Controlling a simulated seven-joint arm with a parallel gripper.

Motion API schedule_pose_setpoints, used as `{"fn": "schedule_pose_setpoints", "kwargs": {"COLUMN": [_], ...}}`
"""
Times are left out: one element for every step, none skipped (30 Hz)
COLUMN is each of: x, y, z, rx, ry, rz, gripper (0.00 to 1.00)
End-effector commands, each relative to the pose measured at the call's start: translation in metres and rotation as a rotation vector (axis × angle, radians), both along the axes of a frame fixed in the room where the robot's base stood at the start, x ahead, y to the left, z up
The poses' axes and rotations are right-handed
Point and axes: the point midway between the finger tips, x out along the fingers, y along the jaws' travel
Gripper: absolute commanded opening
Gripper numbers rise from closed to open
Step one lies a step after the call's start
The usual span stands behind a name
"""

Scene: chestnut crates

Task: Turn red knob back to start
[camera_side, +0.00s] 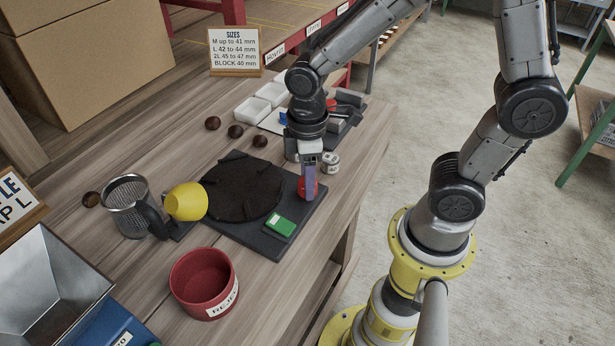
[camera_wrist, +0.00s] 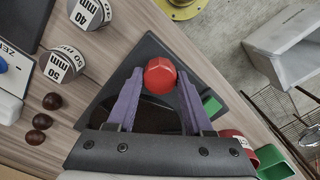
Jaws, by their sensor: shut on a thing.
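The red knob (camera_wrist: 160,76) sits on the dark base plate (camera_side: 262,244) beside a round dark disc (camera_side: 243,187). In the wrist view the knob has a faceted top and lies between the tips of my purple fingers. My gripper (camera_wrist: 157,84) is shut on the knob. In the side view my gripper (camera_side: 308,190) points down at the plate's right corner, and the knob (camera_side: 315,188) is partly hidden behind the fingers.
Several chestnuts (camera_side: 235,131), white trays (camera_side: 252,108) and size gauges (camera_side: 331,162) lie behind.

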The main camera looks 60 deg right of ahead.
Motion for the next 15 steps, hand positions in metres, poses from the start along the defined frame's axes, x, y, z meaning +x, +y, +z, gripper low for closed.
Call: {"fn": "schedule_pose_setpoints", "kwargs": {"x": [0.0007,0.0007,0.0007,0.0007,0.0007,0.0007,0.0007,0.0007,0.0007,0.0007,0.0007,0.0007,0.0007,0.0007,0.0007], "y": [0.0002,0.0002,0.0002,0.0002,0.0002,0.0002,0.0001,0.0001,0.0001,0.0001,0.0001,0.0001,0.0001,0.0001,0.0002], "z": [0.0019,0.0019,0.0018,0.0018,0.0018,0.0018,0.0018,0.0018,0.0018,0.0018,0.0018,0.0018,0.0018,0.0018,0.0018], "rx": [0.0,0.0,0.0,0.0,0.0,0.0,0.0,0.0,0.0,0.0,0.0,0.0,0.0,0.0,0.0], "ry": [-0.004,-0.004,-0.004,-0.004,-0.004,-0.004,-0.004,-0.004,-0.004,-0.004,-0.004,-0.004,-0.004,-0.004,-0.004], "rz": [0.025,0.041,0.059,0.072,0.083,0.097,0.106,0.113,0.123,0.129,0.133,0.138,0.141,0.144,0.146], "gripper": [0.0,0.0,0.0,0.0,0.0,0.0,0.0,0.0,0.0,0.0,0.0,0.0,0.0,0.0,0.0]}}
